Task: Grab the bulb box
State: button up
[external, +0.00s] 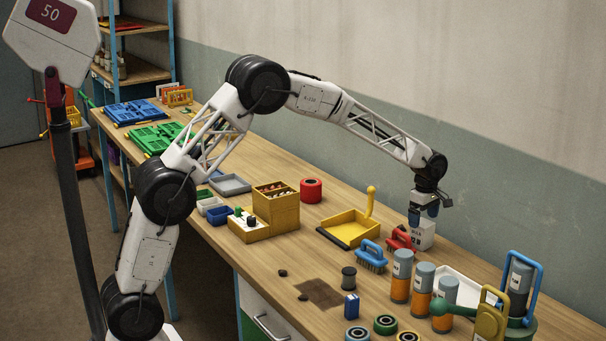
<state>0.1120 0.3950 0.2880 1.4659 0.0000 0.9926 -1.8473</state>
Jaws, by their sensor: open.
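A small white box (424,236) with dark marking on its front stands on the workbench at right of centre; it looks like the bulb box, though its print is too small to read. My gripper (423,212) points down directly over it, with two blue fingertips apart. The fingertips overlap the box's top edge in the picture. I cannot tell whether they touch it or reach down beside it. The left fingertip hides part of the box's upper left. A red brush (400,239) sits close against the box's left side in this view.
A blue brush (371,256), a yellow dustpan (349,231) and several grey-orange canisters (401,278) stand near the box. A white tray (468,287) lies to the right. A small blue box (351,306) is at the front. The wall is close behind.

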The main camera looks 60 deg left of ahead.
jog(key=shift+f, duration=2.65)
jog(key=c, duration=1)
jog(key=shift+r, duration=0.1)
jog(key=shift+r, duration=4.95)
